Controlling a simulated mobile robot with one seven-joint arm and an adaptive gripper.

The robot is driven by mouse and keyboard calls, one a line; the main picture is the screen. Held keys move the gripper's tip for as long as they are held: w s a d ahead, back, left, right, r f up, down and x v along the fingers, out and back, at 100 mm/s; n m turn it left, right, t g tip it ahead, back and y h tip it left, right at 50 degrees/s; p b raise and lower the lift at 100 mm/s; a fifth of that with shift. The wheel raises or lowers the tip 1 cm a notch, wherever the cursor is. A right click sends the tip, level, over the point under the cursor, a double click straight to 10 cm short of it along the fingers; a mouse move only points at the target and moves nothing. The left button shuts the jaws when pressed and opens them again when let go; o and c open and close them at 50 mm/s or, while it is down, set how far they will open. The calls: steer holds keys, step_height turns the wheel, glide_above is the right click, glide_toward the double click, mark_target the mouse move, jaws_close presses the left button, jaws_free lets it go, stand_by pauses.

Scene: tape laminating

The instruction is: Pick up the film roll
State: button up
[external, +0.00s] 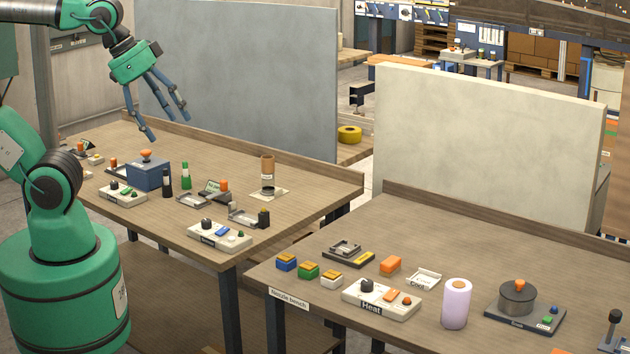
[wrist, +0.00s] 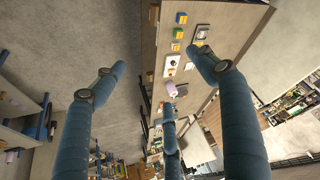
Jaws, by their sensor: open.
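A pale lavender cylinder that looks like the film roll (external: 456,303) stands upright on the right-hand bench, near its front edge. It also shows small near the middle of the wrist view (wrist: 171,89). My gripper (external: 168,124) is high above the back of the left-hand bench in the external view, far from the roll. Its blue fingers are spread and empty. The fingers also frame the wrist view (wrist: 158,82), with nothing between them in contact.
A "Heat" control box (external: 381,299) stands left of the roll, and a round pot on a dark base (external: 518,298) stands to its right. Small coloured blocks (external: 309,270) lie further left. The left bench (external: 315,183) holds several devices. A cream panel (external: 480,145) stands behind the right bench.

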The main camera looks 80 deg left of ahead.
steer(key=shift+r, duration=0.1)
steer(key=w+d+r+g+p, duration=0.1)
steer(key=w+r, duration=0.3)
steer(key=w, duration=0.5)
steer(key=w+d+r+p, duration=0.2)
steer(key=w+r, duration=0.1)
steer(key=w, duration=0.6)
steer(key=n+g+p, duration=0.2)
steer(key=g+p, duration=0.3)
steer(key=p, duration=0.2)
glide_above(458, 284)
step_height(458, 284, down, 34)
steer(key=shift+s+a+r, duration=0.1)
steer(key=shift+r, duration=0.15)
steer(key=shift+f, duration=0.5)
steer(key=shift+f, duration=0.15)
